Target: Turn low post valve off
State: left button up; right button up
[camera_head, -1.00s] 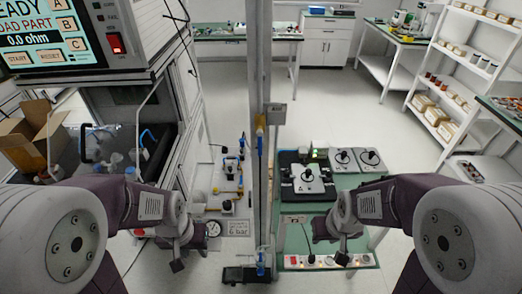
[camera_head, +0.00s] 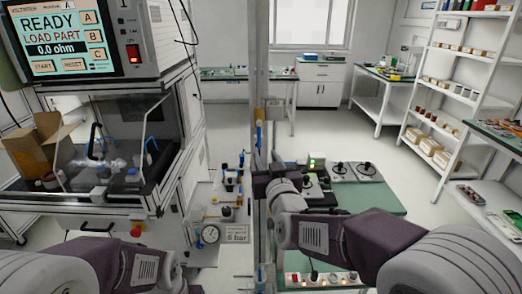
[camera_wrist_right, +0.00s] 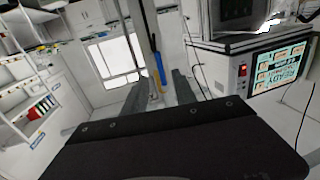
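A clear-and-grey post stands mid-view, with a blue valve handle (camera_head: 259,138) upright on its upper part. Lower on the post, near the floor, another small blue part (camera_head: 260,272) shows, partly hidden by my right arm. My right gripper (camera_head: 262,165) is beside the post, just below the upper handle. In the right wrist view its two grey fingers (camera_wrist_right: 161,90) are apart, with the blue handle (camera_wrist_right: 159,68) showing between and beyond them; nothing is gripped.
A test cabinet with a screen (camera_head: 55,40) stands at the left. A green table (camera_head: 375,198) with devices is right of the post, partly behind my arm.

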aim_at(260, 142)
jog(key=w, duration=0.2)
jog(key=w+a, duration=0.1)
jog(key=w, duration=0.2)
jog(key=w+p, duration=0.1)
jog(key=w, duration=0.1)
jog(key=shift+w+a, duration=0.25)
jog(key=shift+w, duration=0.15)
jog(key=shift+w+f, duration=0.1)
grip_shut()
dwell(0.7)
